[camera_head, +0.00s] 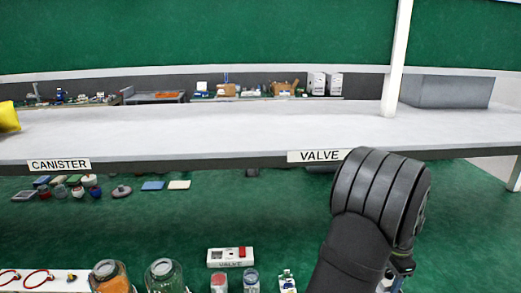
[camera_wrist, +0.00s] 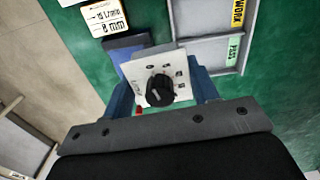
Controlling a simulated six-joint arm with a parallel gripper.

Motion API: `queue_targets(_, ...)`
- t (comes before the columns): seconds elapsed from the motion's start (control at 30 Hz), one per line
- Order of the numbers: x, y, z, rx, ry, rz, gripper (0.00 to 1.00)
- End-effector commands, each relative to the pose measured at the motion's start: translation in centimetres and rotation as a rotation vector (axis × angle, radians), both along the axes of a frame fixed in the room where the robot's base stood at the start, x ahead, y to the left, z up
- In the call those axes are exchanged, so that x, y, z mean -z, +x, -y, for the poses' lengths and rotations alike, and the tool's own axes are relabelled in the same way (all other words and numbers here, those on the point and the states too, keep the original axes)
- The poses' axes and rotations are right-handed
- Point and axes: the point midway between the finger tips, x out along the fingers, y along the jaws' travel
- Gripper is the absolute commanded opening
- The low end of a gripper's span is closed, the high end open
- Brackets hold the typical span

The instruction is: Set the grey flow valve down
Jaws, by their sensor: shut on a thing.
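The grey flow valve (camera_wrist: 143,72) shows in the wrist view as a light grey plate with a black knob. My gripper (camera_wrist: 163,92) is shut on it, with a blue finger at each side. The knob faces the wrist camera. In the head view my wrist is at the lower right, below the shelf edge, and it hides the held valve. A label reading VALVE (camera_head: 320,156) is on the shelf's front edge, just left of my wrist.
The white shelf (camera_head: 230,130) is mostly clear, with a post (camera_head: 397,60) and grey box (camera_head: 447,92) at right. A CANISTER label (camera_head: 59,165) is at left. Jars (camera_head: 164,275) stand low in front. The wrist view shows a grey tray (camera_wrist: 197,52) beyond the valve.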

Motion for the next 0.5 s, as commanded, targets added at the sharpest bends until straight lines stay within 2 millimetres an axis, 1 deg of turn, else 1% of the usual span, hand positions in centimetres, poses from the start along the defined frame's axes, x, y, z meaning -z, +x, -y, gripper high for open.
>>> queue_targets(0.03,0.0,1.1,-1.2,-0.047,0.000,0.000,0.29)
queue_targets(0.07,0.1,1.8,-2.1,-0.079,0.001,0.000,0.29)
queue_targets(0.17,0.2,4.3,-5.3,-0.210,0.001,0.000,0.29)
queue_targets(0.2,0.2,5.4,-6.8,-0.267,0.000,0.000,0.29)
queue_targets(0.27,0.2,6.8,-9.1,-0.354,-0.001,0.001,0.29)
queue_targets(0.3,0.3,7.6,-10.6,-0.412,0.000,0.000,0.29)
queue_targets(0.47,0.5,10.6,-17.0,-0.642,0.000,0.000,0.29)
queue_targets(0.5,0.6,11.2,-18.6,-0.699,0.001,0.000,0.29)
